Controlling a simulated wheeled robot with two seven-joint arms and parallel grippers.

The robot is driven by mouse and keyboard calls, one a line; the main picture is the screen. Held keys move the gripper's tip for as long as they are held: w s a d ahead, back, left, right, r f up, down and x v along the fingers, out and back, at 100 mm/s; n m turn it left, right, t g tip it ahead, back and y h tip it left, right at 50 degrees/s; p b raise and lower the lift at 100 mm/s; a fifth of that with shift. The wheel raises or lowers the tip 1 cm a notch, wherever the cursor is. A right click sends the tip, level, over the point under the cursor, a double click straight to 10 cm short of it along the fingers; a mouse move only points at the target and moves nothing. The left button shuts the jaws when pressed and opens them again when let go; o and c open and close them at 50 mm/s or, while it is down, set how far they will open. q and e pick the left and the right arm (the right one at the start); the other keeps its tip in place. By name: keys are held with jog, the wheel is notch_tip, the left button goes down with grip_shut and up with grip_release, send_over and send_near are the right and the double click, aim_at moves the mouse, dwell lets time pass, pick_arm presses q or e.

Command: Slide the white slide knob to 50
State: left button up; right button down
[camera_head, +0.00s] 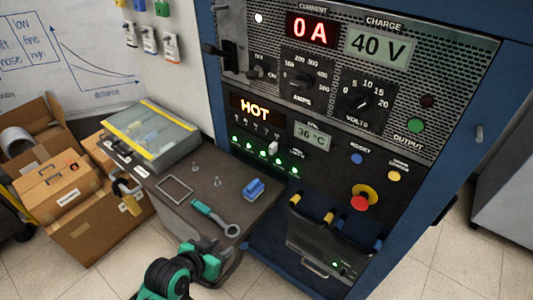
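The white slide knob (272,148) is a small pale block on the dark lower panel of the blue cabinet, below the red HOT display (255,107) and left of the 36 °C display (311,136). The scale marks near it are too small to read, so I cannot tell its setting. My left gripper (207,262) is at the bottom of the head view, on a green and black arm, in front of the dark bench and well below the knob. It is apart from the knob. Its fingers cannot be made out. My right gripper is not in view.
The dark bench (165,205) holds a teal-handled tool (212,216), a blue block (254,188) and a clear-lidded case (150,135). A red emergency button (361,200) and a black box with a handle (325,250) are on the cabinet's right. Cardboard boxes (65,190) stand left.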

aim_at(270, 150)
pick_arm(q)
jog(key=w+d+r+h, duration=0.1)
jog(key=w, duration=0.1)
jog(key=w+d+r+t, duration=0.1)
jog(key=w+r, duration=0.1)
jog(key=w+d+r+m+t+h, duration=0.1)
jog(key=w, duration=0.1)
jog(key=shift+w+d+r+h, duration=0.1)
jog(key=shift+w+r+h, duration=0.1)
jog(key=shift+r+h, duration=0.15)
jog(key=w+d+r+m+t+h, duration=0.1)
jog(key=w+d+r+t+h, duration=0.2)
jog(key=w+r, duration=0.45)
jog(key=shift+t, duration=0.4)
jog(key=x, duration=0.4)
jog(key=p+x, duration=0.1)
jog(key=x, duration=0.3)
jog(key=p+x, duration=0.1)
jog(key=x, duration=0.3)
jog(key=shift+w+a+r, duration=0.1)
jog(key=shift+w+r, duration=0.2)
jog(key=shift+w, duration=0.15)
grip_shut()
